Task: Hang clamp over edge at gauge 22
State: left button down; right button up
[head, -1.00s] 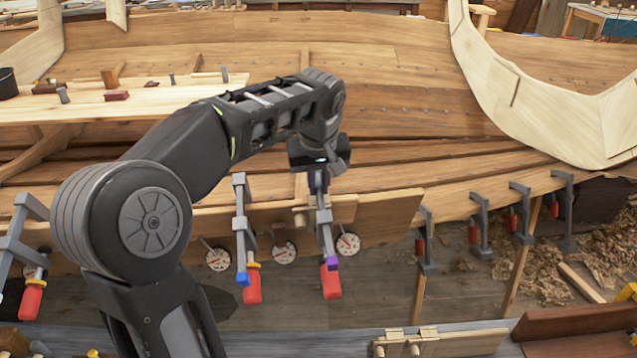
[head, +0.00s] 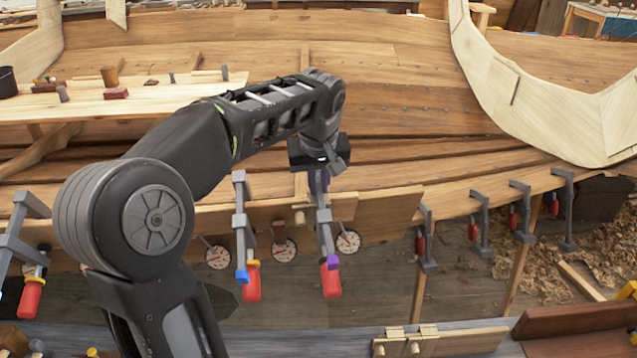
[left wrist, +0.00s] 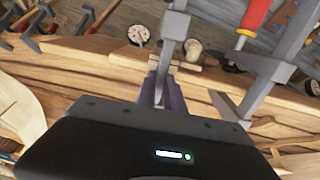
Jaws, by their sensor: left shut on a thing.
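My left gripper (head: 318,182) is shut on a grey clamp (head: 324,222) with a purple pad and red handle. The clamp hangs at the lower plank edge (head: 385,213), handle down; I cannot tell whether it bears on the edge. In the left wrist view, the fingers (left wrist: 163,88) close around the clamp's grey bar (left wrist: 175,32). Round dial gauges hang below the edge: one right of the held clamp (head: 347,242), one left of it (head: 284,250), one further left (head: 219,258). Their numbers are unreadable. My right gripper is not in view.
A clamp with a blue pad (head: 241,225) stands close left of the held one. Another clamp (head: 20,235) is at far left, and several (head: 426,235) line the edge to the right. A wooden peg (head: 299,216) sticks out between the middle gauge and the held clamp.

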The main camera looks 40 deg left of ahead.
pick_arm(q)
jog(key=shift+s+d+f, duration=0.1)
jog(key=shift+d, duration=0.05)
jog(key=c, duration=1.4)
grip_release()
jog(key=shift+o, duration=0.2)
jog(key=v, duration=0.8)
